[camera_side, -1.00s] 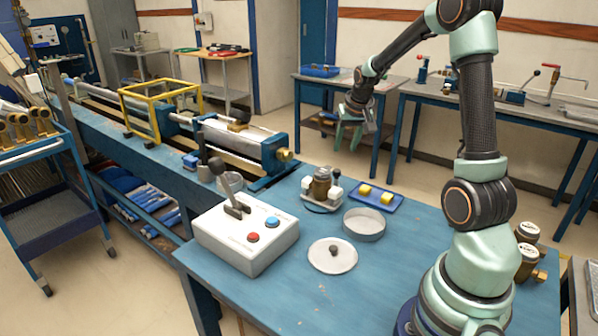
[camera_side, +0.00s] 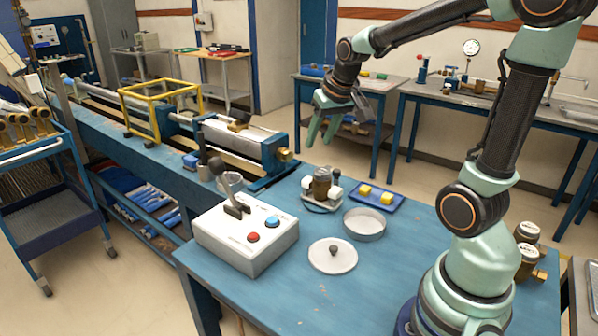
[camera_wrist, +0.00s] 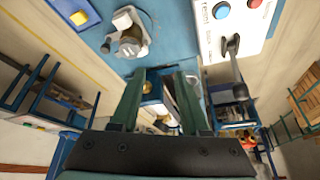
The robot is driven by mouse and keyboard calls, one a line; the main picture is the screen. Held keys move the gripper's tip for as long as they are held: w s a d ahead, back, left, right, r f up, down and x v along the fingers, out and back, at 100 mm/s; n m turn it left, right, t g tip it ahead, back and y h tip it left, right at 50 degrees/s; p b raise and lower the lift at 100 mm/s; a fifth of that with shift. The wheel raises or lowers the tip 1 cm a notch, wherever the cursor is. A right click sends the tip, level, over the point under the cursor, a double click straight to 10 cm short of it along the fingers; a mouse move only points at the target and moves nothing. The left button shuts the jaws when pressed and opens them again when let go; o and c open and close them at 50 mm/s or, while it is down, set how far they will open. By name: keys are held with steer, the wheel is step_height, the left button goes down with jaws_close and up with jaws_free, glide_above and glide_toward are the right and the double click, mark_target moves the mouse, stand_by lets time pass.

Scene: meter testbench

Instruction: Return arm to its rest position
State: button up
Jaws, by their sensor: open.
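My gripper (camera_side: 322,132) hangs in the air in the side view, above and behind the brass meter (camera_side: 320,186) on the blue table. Its two green fingers are apart with nothing between them. In the wrist view the open fingers (camera_wrist: 157,100) point toward the test bench, with the meter (camera_wrist: 128,42) at the top. My arm reaches up from its base at the table's right and bends over to the left.
A white control box (camera_side: 248,240) with a lever and red and blue buttons stands on the blue table (camera_side: 300,290). A round dish (camera_side: 364,226), a lid (camera_side: 333,257) and a blue tray (camera_side: 366,203) with yellow blocks lie nearby.

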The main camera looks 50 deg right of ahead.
steer(key=s+a+r+n+t+y, duration=0.1)
steer(key=s+a+n, duration=0.4)
steer(key=a, duration=0.9)
steer(key=s, duration=0.3)
steer(key=shift+s+a+r+y, duration=0.15)
steer(key=shift+a+r+y, duration=0.2)
steer(key=shift+y, duration=0.05)
